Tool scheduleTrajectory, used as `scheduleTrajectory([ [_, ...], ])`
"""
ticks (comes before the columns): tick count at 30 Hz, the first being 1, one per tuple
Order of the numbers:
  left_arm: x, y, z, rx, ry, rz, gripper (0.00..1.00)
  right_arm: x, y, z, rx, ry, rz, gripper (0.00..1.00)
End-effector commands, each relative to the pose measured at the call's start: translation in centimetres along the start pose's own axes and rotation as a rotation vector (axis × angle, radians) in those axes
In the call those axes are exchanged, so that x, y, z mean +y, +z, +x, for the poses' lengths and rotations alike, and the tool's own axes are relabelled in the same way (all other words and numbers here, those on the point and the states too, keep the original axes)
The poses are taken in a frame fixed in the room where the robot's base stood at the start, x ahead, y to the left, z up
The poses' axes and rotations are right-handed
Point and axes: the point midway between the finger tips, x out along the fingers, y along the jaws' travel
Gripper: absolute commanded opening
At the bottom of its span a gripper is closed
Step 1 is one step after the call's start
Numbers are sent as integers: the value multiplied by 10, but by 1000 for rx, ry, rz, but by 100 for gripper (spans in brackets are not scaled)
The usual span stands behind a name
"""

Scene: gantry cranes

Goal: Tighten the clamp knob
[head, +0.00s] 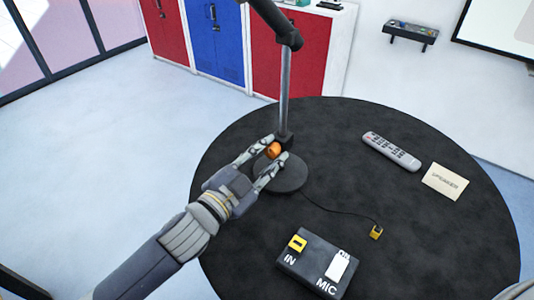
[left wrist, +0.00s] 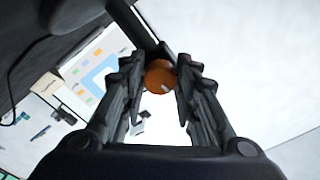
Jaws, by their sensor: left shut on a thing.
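The orange clamp knob (head: 273,150) sits low on the upright stand pole (head: 284,100), just above its round black base (head: 290,182). My left gripper (head: 272,158) has its two fingers on either side of the knob and is shut on it. In the left wrist view the knob (left wrist: 160,77) sits between the fingertips, with a small pale mark on its face. My right gripper is not seen.
The round black table (head: 410,230) holds a grey remote (head: 391,151), a card (head: 445,181) and a black box (head: 312,265) marked IN and MIC. A thin cable runs from the base to a yellow plug (head: 376,232). Red and blue cabinets (head: 215,40) stand behind.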

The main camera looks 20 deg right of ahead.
Motion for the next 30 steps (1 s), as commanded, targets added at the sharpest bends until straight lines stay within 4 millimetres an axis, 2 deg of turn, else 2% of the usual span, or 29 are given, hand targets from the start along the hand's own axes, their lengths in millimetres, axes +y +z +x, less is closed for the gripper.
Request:
scheduleTrajectory([
  [17, 0, 1, 0, -2, 0, 32, 5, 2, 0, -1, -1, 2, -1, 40],
  [18, 0, 1, 0, -2, 0, 32, 35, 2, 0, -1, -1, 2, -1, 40],
  [20, 0, 1, 0, -2, 0, 32, 49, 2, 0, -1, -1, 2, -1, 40],
  [30, 0, 0, -1, -1, 0, 31, 49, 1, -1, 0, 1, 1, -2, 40],
])
